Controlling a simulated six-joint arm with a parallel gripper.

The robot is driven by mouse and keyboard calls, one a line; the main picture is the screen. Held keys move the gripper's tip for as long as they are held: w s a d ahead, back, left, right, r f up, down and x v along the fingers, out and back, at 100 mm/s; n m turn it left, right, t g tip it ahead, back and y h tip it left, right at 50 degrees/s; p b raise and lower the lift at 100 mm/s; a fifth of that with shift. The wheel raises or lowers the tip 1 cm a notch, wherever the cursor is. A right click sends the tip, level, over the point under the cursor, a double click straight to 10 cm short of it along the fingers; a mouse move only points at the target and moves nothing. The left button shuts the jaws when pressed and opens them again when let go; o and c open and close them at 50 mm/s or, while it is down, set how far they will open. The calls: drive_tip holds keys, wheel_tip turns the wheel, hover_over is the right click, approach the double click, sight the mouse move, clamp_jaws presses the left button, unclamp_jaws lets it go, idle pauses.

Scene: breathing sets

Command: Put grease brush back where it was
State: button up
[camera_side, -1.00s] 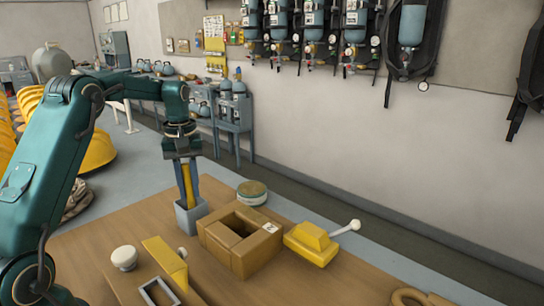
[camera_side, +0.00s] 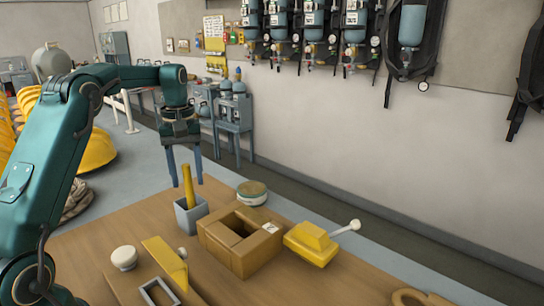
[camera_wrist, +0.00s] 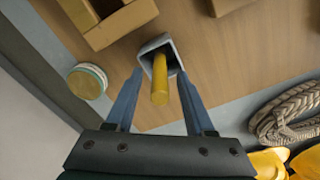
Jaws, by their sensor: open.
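The grease brush shows as a yellow handle (camera_side: 188,186) standing upright, leaning slightly, in a grey square holder (camera_side: 191,217) on the wooden table. Its lower end is hidden inside the holder. My gripper (camera_side: 185,184) is open and empty, with its blue fingers above the holder near the handle's top. In the wrist view the handle (camera_wrist: 160,80) lies between and beyond the two fingertips of my gripper (camera_wrist: 160,74), with the holder rim (camera_wrist: 149,46) around it.
A brown open box (camera_side: 252,257) stands right of the holder, with a round tin (camera_side: 252,190) behind it. A yellow block with a white-knobbed lever (camera_side: 311,244) is further right. A white knob (camera_side: 124,257) and a yellow wedge (camera_side: 165,262) are in front.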

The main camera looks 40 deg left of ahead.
sight(186, 165)
drive_tip(key=shift+r, duration=2)
drive_tip(key=shift+s+d+r, duration=0.1)
drive_tip(key=shift+d+r, duration=0.15)
drive_tip(key=shift+d, duration=0.1)
drive_tip(key=s+d+m+t, duration=0.1)
drive_tip(key=s+d+m, duration=0.2)
drive_tip(key=s+d, duration=0.2)
drive_tip(key=s+d+m+t, duration=0.2)
drive_tip(key=s+d+m, duration=0.2)
drive_tip(key=d, duration=0.3)
drive_tip(key=s+d+m+t, duration=0.1)
drive_tip(key=s+d+m, duration=0.2)
drive_tip(key=s+d, duration=0.3)
drive_tip(key=shift+s+f+m+t, duration=0.1)
drive_tip(key=shift+f+m+t, duration=0.2)
drive_tip(key=shift+s+d+f+m+t, duration=0.2)
drive_tip(key=shift+s+d+m+t, duration=0.2)
drive_tip(key=shift+m+t, duration=0.1)
